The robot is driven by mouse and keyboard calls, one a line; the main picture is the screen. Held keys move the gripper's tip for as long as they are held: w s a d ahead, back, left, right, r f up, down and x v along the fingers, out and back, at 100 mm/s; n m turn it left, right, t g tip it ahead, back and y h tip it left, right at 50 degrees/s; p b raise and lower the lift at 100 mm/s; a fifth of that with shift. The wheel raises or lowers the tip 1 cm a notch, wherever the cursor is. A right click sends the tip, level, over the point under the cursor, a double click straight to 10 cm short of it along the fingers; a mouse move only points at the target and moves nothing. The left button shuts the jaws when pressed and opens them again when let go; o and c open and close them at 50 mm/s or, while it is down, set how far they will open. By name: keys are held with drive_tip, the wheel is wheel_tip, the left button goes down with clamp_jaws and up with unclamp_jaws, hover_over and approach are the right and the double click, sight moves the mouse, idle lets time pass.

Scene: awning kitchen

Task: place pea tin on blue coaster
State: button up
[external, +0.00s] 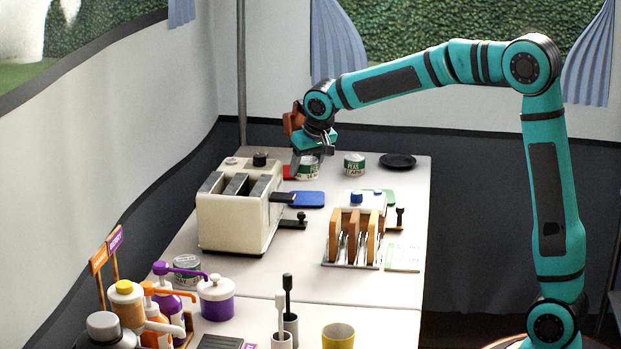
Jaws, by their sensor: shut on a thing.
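My gripper (306,158) is shut on a pea tin (309,170), a short tin with a green and white label. It is at the far left part of the table, behind the blue coaster (305,200) and close to the toaster. I cannot tell whether the tin touches the surface under it. The blue coaster is square, flat and bare, right of the toaster. A second tin (354,165) with a similar green and white label stands to the right of my gripper.
A cream toaster (238,212) with a dark lever stands left of the blue coaster.

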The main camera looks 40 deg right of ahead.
sight(313, 163)
drive_tip(key=shift+f, duration=2.75)
drive_tip(key=shift+f, duration=0.1)
drive_tip(key=o, duration=1.1)
drive_tip(key=v, duration=1.2)
drive_tip(key=shift+s, duration=0.1)
